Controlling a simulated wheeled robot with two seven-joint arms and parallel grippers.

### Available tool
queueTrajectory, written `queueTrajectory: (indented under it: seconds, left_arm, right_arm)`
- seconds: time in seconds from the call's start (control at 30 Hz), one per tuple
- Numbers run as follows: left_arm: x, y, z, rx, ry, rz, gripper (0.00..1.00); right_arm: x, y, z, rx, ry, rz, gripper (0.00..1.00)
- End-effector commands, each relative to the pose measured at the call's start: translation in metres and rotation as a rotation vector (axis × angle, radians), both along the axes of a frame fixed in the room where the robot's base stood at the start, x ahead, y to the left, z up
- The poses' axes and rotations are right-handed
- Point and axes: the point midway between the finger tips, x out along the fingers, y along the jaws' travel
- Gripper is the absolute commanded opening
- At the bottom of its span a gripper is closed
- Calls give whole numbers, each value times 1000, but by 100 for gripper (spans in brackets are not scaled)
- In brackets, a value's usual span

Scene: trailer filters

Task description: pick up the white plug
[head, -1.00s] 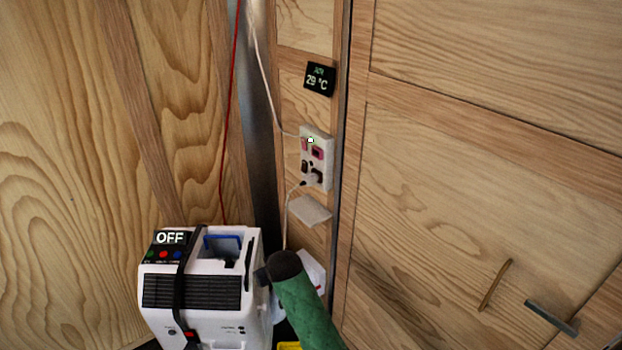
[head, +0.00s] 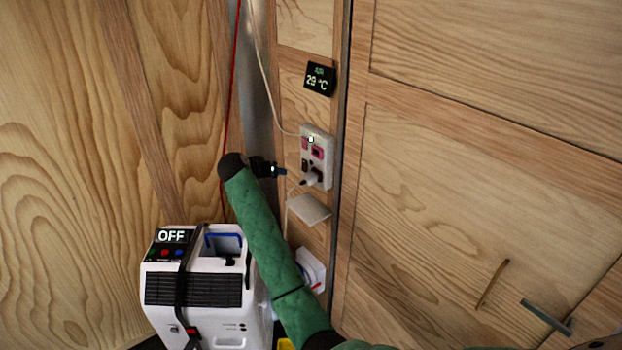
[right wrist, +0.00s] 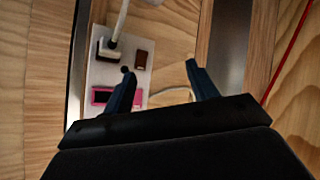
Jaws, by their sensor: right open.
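The white plug (head: 311,178) sits in the lower part of the white wall socket plate (head: 327,158), with a cord running off its lower left. In the right wrist view the plug (right wrist: 110,47) is at the upper left, with its cord rising out of the top edge. My right gripper (head: 284,171) is just left of the socket plate in the head view, its fingers towards it. In the right wrist view the gripper (right wrist: 160,72) is open and empty. One finger overlaps the socket plate; the plug lies outside the finger gap. My left gripper is not in view.
A pink-framed switch (right wrist: 102,95) is on the plate. A small shelf (head: 310,208) is below it and a temperature display (head: 319,79) above. A red cable (head: 231,100) hangs left. A white machine marked OFF (head: 205,300) stands below.

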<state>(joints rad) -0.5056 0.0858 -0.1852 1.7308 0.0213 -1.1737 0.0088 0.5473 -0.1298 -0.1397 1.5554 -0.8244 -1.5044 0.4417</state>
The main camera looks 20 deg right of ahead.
Motion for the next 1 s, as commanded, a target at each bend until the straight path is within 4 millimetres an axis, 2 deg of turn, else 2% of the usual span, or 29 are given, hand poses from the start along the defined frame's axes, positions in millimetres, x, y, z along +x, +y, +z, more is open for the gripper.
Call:
queueTrajectory:
  seconds: [0.03,0.17,0.27,0.4,0.67,1.0]
  left_arm:
    - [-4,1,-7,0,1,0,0]
    - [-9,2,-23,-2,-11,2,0]
    - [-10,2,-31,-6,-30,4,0]
    - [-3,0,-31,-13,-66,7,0]
    - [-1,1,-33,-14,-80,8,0]
    - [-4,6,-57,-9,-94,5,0]
  right_arm:
    - [-2,-6,-10,-18,-3,-62,58]
    - [-11,-25,-22,-74,-65,-253,58]
    - [-20,-37,-23,-108,-155,-394,58]
    - [-30,-44,-15,-96,-294,-529,58]
    - [-31,-48,-16,-33,-402,-608,58]
    - [-25,-68,-25,-30,-404,-608,58]
